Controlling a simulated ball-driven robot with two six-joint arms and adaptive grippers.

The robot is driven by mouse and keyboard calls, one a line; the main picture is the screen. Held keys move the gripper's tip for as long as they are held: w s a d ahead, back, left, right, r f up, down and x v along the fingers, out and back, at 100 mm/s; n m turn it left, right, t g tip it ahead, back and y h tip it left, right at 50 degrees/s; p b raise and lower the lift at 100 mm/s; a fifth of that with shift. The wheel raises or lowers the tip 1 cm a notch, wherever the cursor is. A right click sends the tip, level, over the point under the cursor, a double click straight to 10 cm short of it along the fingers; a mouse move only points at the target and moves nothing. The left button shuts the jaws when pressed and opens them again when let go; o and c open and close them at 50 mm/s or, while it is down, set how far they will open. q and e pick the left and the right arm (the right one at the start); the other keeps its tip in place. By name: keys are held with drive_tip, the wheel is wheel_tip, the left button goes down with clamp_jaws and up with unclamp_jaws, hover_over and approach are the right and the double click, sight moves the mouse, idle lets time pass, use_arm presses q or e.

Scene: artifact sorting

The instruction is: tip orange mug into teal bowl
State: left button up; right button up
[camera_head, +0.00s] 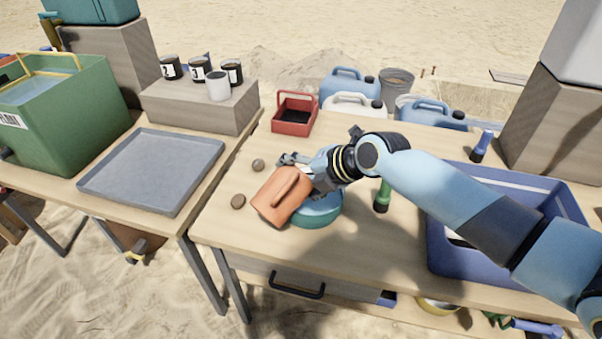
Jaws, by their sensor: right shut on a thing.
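The orange mug (283,196) is held tilted over the left part of the teal bowl (318,214), its handle on the upper side. My right gripper (302,171) is shut on the mug from above and behind. The teal bowl stands on the wooden table and is partly hidden by the mug and gripper. The inside of the bowl and the mug's contents cannot be seen. Two small brown lumps, one near (238,201) and one farther back (258,165), lie on the table left of the mug. My left gripper is not in view.
A blue crate (440,250) is at the right, and a red caddy (294,115) at the back. A grey tray (152,170) and green bin (75,130) are on the left table.

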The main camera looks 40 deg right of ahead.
drive_tip(key=r+n+h+p, duration=0.1)
drive_tip(key=r+h+p, duration=0.1)
drive_tip(key=p, duration=0.1)
drive_tip(key=shift+a, duration=0.15)
drive_tip(key=shift+r+n+t+h+p, duration=0.3)
drive_tip(key=shift+n+t+h+p, duration=0.1)
drive_tip(key=shift+n+h+p, duration=0.35)
drive_tip(key=shift+h, duration=0.45)
drive_tip(key=shift+r+n+t+h+b, duration=0.2)
drive_tip(key=shift+n+t+h+b, duration=0.1)
drive_tip(key=shift+n+h+b, duration=0.3)
drive_tip(key=n+h+b, duration=0.1)
drive_tip(key=r+h+b, duration=0.1)
drive_tip(key=b, duration=0.1)
drive_tip(key=shift+n+t, duration=0.35)
drive_tip(key=shift+t, duration=0.05)
drive_tip(key=shift+r+h+b, duration=0.15)
drive_tip(key=shift+h+b, duration=0.2)
drive_tip(key=shift+h, duration=0.15)
drive_tip(key=shift+r+n, duration=0.2)
drive_tip(key=shift+n, duration=0.1)
drive_tip(key=shift+r+t, duration=0.2)
drive_tip(key=shift+t, duration=0.1)
